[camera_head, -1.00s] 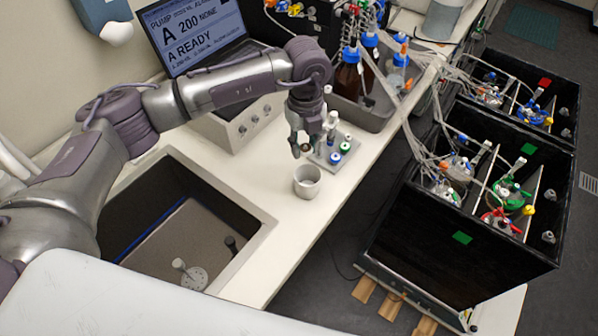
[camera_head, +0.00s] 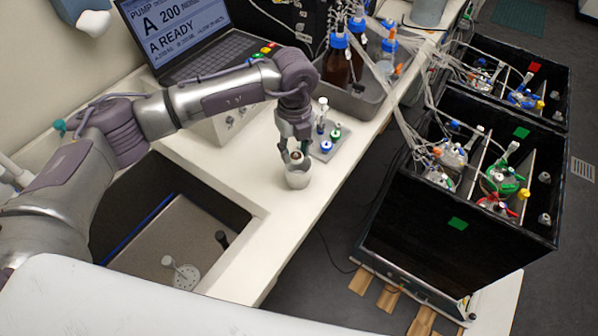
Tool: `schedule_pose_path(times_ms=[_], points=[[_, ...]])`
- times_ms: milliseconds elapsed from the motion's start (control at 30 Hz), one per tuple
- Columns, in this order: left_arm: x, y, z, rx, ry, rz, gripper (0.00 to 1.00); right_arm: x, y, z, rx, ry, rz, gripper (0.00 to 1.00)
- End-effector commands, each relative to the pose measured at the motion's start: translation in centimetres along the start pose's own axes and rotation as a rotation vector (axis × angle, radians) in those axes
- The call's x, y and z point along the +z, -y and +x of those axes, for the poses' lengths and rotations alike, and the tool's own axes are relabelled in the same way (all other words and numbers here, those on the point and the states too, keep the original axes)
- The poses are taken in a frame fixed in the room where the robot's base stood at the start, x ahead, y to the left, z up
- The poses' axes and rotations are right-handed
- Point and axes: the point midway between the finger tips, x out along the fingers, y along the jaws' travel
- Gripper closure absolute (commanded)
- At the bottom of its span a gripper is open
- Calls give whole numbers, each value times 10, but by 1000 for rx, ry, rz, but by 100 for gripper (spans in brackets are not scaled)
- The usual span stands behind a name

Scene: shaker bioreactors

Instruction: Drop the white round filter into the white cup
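The white cup (camera_head: 298,178) stands upright on the white bench, near its front edge. My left gripper (camera_head: 295,153) points down right over the cup, its fingertips at the cup's mouth. Between the fingertips is a small round pale piece with a darker middle, which looks like the white round filter (camera_head: 296,157). The fingers appear to be closed on it; they partly hide it and the cup's opening. My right gripper is not in view.
Behind are a grey tray (camera_head: 352,105) with bottles and a laptop (camera_head: 190,38). A sink (camera_head: 165,225) lies left. Black bioreactor boxes (camera_head: 445,225) stand right, across a gap.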

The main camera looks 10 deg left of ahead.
Motion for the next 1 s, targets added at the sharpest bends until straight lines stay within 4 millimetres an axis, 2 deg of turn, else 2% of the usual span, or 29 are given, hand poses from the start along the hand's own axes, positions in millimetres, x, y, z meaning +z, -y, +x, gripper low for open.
schedule_pose_path(times_ms=[33, 100, 467, 567, 800, 1000], points=[[0, 0, 0, 0, 0, 0, 48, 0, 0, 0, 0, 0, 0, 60], [0, 0, 0, 0, 0, 0, 39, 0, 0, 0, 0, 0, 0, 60], [0, 0, -5, 0, 1, 0, 39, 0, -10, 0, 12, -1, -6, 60], [1, 1, -17, -2, 2, -1, 39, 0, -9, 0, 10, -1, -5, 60], [1, 1, -68, -3, 3, 0, 39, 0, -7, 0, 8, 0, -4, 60], [0, 1, -103, -2, 1, -1, 39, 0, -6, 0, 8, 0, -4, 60]])
